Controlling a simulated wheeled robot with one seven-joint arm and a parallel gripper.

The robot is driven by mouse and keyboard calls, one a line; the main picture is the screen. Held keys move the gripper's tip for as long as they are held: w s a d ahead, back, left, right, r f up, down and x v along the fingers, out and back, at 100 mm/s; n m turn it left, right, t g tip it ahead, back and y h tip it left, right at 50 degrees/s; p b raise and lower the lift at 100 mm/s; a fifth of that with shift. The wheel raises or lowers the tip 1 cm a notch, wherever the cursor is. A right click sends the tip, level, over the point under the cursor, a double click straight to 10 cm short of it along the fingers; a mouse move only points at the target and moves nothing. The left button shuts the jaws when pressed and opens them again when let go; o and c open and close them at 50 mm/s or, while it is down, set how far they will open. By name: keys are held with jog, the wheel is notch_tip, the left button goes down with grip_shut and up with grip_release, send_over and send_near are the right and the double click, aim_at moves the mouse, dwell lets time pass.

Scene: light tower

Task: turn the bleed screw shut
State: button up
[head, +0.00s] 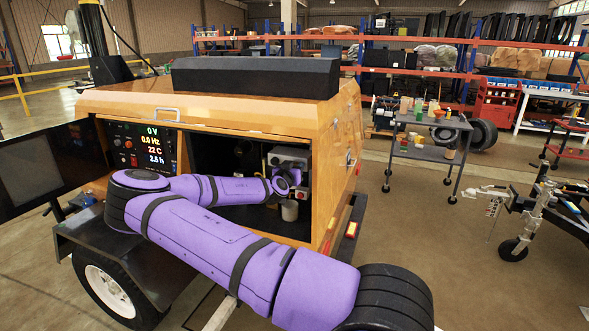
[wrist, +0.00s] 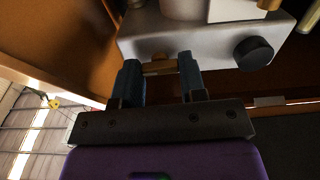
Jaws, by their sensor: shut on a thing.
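In the wrist view, my gripper (wrist: 158,67) has its two blue fingers closed on a small brass piece, which looks like the bleed screw (wrist: 158,69). The screw sits at the edge of a pale grey metal block (wrist: 215,43). Its far end and any thread are hidden by the block and the fingers. In the head view, my arm reaches into the dark open bay of the orange light tower, and my gripper (head: 302,192) is at the grey block (head: 290,155). The screw is too small or hidden to make out there.
A black round knob (wrist: 253,53) sticks out of the block, right of the fingers. A pale canister (head: 290,211) hangs below the block. The bay has orange walls close around. A lit control panel (head: 142,146) is left of the bay. A tool cart (head: 430,150) stands further right.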

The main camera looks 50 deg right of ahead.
jog(key=shift+n, duration=8.7)
jog(key=o, duration=0.9)
jog(key=shift+a, duration=0.1)
jog(key=v, duration=1)
jog(key=shift+s+a+f, duration=0.1)
jog(key=shift+s+a, duration=0.05)
jog(key=shift+a, duration=0.15)
